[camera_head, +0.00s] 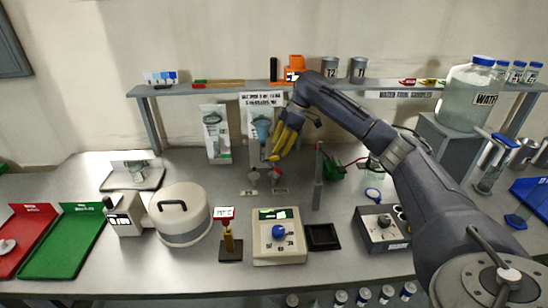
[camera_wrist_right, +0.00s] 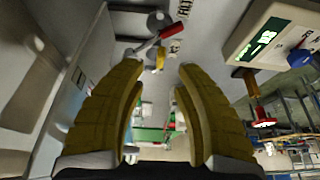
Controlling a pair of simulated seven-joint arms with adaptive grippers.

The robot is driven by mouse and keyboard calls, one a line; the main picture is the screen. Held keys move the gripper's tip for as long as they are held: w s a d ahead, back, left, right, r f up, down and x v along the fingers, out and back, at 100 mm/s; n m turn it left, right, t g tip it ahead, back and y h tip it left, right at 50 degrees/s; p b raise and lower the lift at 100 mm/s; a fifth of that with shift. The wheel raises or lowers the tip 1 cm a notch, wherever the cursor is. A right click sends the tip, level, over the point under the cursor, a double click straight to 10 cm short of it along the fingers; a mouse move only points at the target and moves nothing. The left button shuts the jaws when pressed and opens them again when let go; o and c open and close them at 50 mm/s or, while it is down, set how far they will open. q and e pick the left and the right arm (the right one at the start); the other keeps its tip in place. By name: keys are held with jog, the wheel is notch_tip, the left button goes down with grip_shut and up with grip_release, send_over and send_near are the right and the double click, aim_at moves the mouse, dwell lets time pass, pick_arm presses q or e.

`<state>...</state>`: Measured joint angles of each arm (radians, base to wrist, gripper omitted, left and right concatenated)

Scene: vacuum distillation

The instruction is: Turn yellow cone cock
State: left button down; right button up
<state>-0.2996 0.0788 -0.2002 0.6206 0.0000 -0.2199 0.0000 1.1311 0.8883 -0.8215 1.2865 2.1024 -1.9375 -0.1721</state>
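The yellow cone cock (camera_head: 272,158) is a small yellow piece below the glassware on the labelled back panel, just above the bench. In the right wrist view a small yellow piece (camera_wrist_right: 160,58) shows beside a red-handled lever (camera_wrist_right: 172,31). My right gripper (camera_head: 281,145) has yellow fingers that point down at the panel, close to the cock. In the right wrist view its two fingertips (camera_wrist_right: 159,68) are apart, with the yellow piece showing between them and nothing held. Whether a finger touches the cock cannot be told. My left gripper is not in view.
Red and grey valve handles (camera_head: 274,175) sit just below the cock. A grey post (camera_head: 318,180) stands to the right. A shelf (camera_head: 220,88) runs above.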

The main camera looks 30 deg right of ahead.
aim_at(274, 157)
jog(key=shift+x, duration=2.45)
jog(key=shift+c, duration=0.4)
grip_shut()
